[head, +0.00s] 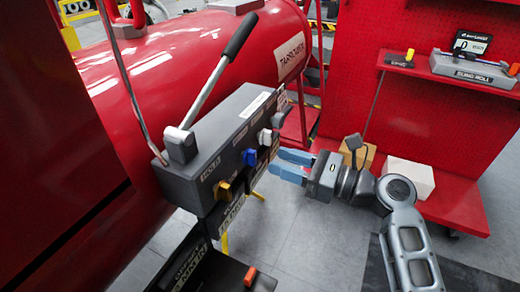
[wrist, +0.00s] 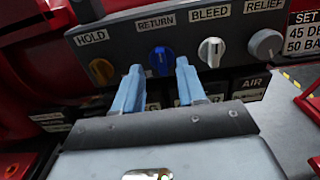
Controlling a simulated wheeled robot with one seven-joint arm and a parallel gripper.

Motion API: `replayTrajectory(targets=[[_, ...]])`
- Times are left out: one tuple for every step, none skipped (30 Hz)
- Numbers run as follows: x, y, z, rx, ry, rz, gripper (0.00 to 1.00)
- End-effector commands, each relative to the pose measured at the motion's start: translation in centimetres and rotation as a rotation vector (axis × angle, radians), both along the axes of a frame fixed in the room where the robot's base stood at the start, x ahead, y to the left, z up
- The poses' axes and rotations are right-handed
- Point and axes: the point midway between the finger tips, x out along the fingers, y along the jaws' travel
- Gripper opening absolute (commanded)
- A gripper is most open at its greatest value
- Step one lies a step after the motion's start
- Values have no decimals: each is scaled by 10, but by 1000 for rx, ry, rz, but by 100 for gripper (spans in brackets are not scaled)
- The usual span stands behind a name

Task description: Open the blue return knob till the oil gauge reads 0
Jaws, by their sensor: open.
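The blue return knob (wrist: 162,61) sits on the front of the grey valve box (head: 212,145), under a RETURN label in the wrist view. It also shows in the head view (head: 249,157). My gripper (head: 287,165) is open and empty, with its blue fingers pointing at the panel. In the wrist view the fingertips (wrist: 161,70) are below and to either side of the blue knob, apart from it as far as I can see. I cannot make out the oil gauge in either view.
A yellow HOLD knob (wrist: 101,71) is left of the blue knob. A white BLEED knob (wrist: 211,51) and a grey RELIEF knob (wrist: 266,44) are to its right. A long lever (head: 222,72) rises from the box. A red shelf unit (head: 440,120) stands at right.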

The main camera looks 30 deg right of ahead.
Motion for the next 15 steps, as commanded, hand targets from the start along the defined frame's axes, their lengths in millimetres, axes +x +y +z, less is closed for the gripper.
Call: replayTrajectory(targets=[[7, 6, 1, -1, -1, 3, 40], [11, 8, 1, 0, -1, 2, 40], [16, 12, 1, 0, -1, 2, 40], [20, 15, 1, 0, -1, 3, 40], [24, 18, 1, -2, -1, 3, 40], [28, 21, 1, -2, -1, 2, 40], [31, 23, 1, -2, -1, 2, 40], [34, 25, 1, -2, -1, 1, 40], [37, 27, 1, -2, -1, 1, 40], [39, 29, 1, -2, -1, 1, 40], [40, 30, 0, -1, -1, 0, 40], [42, 31, 0, -1, -1, 0, 40], [43, 31, 0, -2, -1, 0, 40], [44, 32, 0, -2, -1, -1, 40], [44, 32, 0, -2, -1, -1, 40]])
